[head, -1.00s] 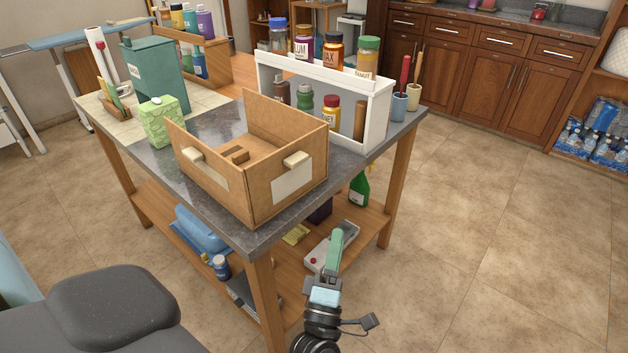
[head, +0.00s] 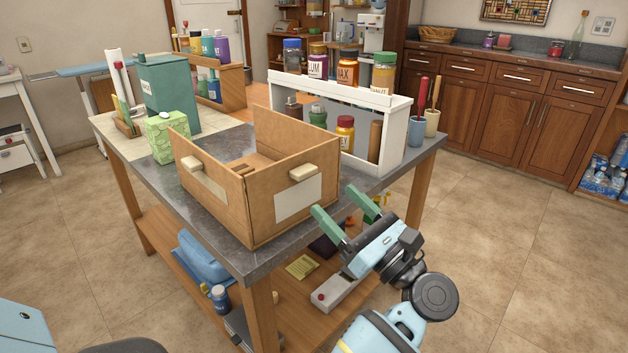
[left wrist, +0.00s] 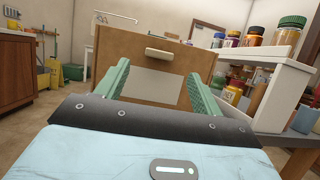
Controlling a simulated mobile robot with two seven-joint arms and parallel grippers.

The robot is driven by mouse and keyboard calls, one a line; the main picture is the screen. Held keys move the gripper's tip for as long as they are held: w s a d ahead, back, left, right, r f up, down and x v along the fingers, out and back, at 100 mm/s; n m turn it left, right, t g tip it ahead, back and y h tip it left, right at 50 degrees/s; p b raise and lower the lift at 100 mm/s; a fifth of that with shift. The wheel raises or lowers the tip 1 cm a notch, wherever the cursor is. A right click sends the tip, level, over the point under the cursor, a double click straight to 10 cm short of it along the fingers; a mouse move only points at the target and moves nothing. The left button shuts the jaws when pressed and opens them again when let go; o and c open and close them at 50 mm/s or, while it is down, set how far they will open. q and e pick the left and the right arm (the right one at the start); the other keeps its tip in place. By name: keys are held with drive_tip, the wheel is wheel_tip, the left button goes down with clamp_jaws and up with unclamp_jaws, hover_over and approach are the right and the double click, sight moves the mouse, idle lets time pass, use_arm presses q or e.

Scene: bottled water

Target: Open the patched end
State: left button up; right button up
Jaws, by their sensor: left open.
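An open-topped brown box (head: 262,222) stands on the grey worktop near its front corner. Its right-hand face carries a pale knob handle (head: 303,172) above a white patch (head: 297,203). Its left-hand face also has a pale handle (head: 195,157) and a light panel. My left gripper (head: 335,201) is open and empty, to the right of the box with its green fingers pointing at the patched right-hand face. In the left wrist view the handle (left wrist: 159,54) and patch (left wrist: 150,86) show ahead between the spread fingers (left wrist: 158,73), apart from them. My right gripper is not seen.
A white shelf (head: 395,130) with jars stands behind the box on the right. A green patterned carton (head: 167,138) and a teal canister (head: 170,95) stand behind it on the left. Floor to the right of the table (head: 480,240) is clear.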

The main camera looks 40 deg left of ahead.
sight(309, 174)
use_arm(q)
drive_tip(key=p+x, duration=0.1)
drive_tip(key=x, duration=0.6)
drive_tip(key=shift+a+r, duration=0.15)
drive_tip(key=shift+a, duration=0.15)
drive_tip(key=c, duration=1.4)
